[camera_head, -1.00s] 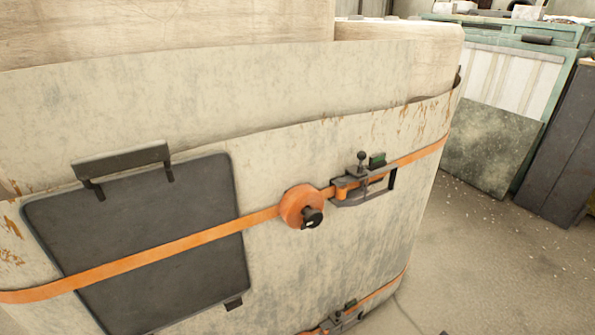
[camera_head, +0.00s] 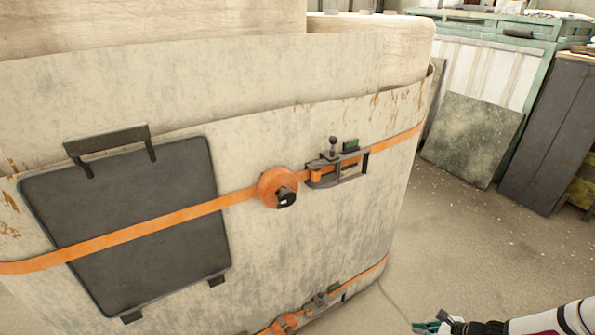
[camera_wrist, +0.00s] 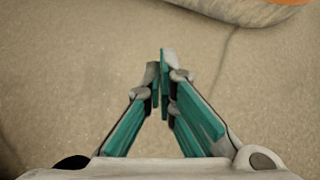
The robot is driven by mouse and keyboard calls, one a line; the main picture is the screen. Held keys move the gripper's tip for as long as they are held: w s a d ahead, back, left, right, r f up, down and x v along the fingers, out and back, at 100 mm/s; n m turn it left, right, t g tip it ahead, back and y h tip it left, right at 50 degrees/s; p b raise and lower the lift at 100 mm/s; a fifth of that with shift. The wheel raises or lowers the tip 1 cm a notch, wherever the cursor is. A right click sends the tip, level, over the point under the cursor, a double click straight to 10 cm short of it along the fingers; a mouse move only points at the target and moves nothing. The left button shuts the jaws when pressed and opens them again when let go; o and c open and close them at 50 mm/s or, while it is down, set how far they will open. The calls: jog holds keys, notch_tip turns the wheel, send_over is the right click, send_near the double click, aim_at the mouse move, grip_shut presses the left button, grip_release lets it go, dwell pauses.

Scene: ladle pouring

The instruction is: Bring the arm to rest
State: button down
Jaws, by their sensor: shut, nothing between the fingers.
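My gripper (camera_wrist: 160,75) shows in the wrist view with its teal-sided fingers closed together, nothing between them, above bare floor. In the head view my gripper (camera_head: 428,325) is at the bottom edge, right of the large strapped container, with part of my white and black arm behind it. The container (camera_head: 330,235) is pale and stained, and it stands apart from the gripper. Its lower edge also shows at the top right of the wrist view (camera_wrist: 245,10).
An orange strap (camera_head: 130,232) with a round orange knob (camera_head: 277,188) and a clamp (camera_head: 335,170) crosses the container. A dark panel (camera_head: 140,265) is on its front. A dark cabinet (camera_head: 545,135) and leaning slab (camera_head: 472,140) stand behind, right. Floor (camera_head: 470,235) between is clear.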

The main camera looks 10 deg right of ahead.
jog(key=w+a+r+n+g+y, duration=0.1)
jog(key=w+a+r+n, duration=0.15)
jog(key=r, duration=0.55)
jog(key=w+a+r+n+g, duration=0.1)
jog(key=w+r+n, duration=0.1)
jog(key=r+n, duration=0.35)
jog(key=w+a+r+n+g+y, duration=0.1)
jog(key=w+a+r+n, duration=0.1)
jog(key=r, duration=0.8)
jog(key=s+a+r+n+g+h, duration=0.1)
jog(key=a+r+n+g, duration=0.1)
jog(key=a+r+n, duration=0.5)
jog(key=s+a+r+g, duration=0.15)
jog(key=a+r, duration=0.35)
jog(key=r, duration=0.6)
jog(key=s+a+r+n+g+h, duration=0.1)
jog(key=s+a+r+n+h, duration=0.2)
jog(key=s+a+r+n, duration=0.55)
jog(key=s+a+r+n+h, duration=0.1)
jog(key=s+r, duration=0.2)
jog(key=s, duration=0.7)
jog(key=s+a+r+n+h, duration=0.15)
jog(key=s+r, duration=0.25)
jog(key=s, duration=0.7)
notch_tip(320, 180, up, 32)
jog(key=t+p, duration=0.4)
jog(key=p, duration=2.6)
jog(key=shift+d, duration=0.3)
jog(key=shift+w, duration=0.1)
